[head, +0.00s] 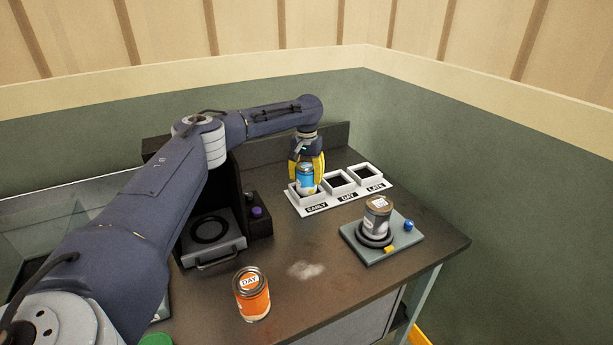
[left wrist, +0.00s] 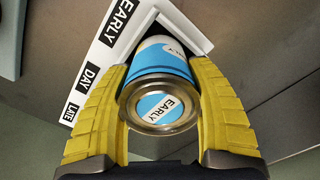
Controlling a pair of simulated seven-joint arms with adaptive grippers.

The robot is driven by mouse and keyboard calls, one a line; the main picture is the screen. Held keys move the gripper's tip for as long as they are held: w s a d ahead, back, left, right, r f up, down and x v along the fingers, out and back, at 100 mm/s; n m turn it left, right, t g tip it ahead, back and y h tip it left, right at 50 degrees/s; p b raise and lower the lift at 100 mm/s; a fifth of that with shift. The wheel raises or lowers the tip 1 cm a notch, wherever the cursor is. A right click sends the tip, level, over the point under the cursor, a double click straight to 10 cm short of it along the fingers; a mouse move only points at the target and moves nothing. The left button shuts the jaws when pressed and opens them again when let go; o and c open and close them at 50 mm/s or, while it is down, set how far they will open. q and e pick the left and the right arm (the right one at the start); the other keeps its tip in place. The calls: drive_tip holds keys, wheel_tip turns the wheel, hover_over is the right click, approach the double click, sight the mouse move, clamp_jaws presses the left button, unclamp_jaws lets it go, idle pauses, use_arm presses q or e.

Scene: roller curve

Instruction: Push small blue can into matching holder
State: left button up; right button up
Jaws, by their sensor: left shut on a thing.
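The small blue can (head: 306,179), with a white and blue EARLY label, is between the yellow fingers of my left gripper (head: 306,172). My left gripper is shut on it from above. The can stands at the EARLY opening of the white holder (head: 361,193), with its lower part hidden by the front rim. In the left wrist view, the can's lid (left wrist: 165,107) faces the camera between both fingers, and the holder (left wrist: 101,43) lies beyond it. I cannot tell how deep the can sits. My right gripper is not in view.
The DAY and LATE openings (head: 369,172) look empty. An orange DAY can (head: 252,294) stands near the front edge. A grey-brown can (head: 377,216) sits on a black ring on a grey plate (head: 353,236). A dark appliance (head: 213,240) stands left of the holder.

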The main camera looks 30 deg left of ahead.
sight(307, 165)
use_arm(q)
drive_tip(key=shift+f, duration=0.55)
idle(0.9)
drive_tip(key=o, duration=1.7)
drive_tip(key=shift+r, duration=4.5)
drive_tip(key=shift+d, duration=0.15)
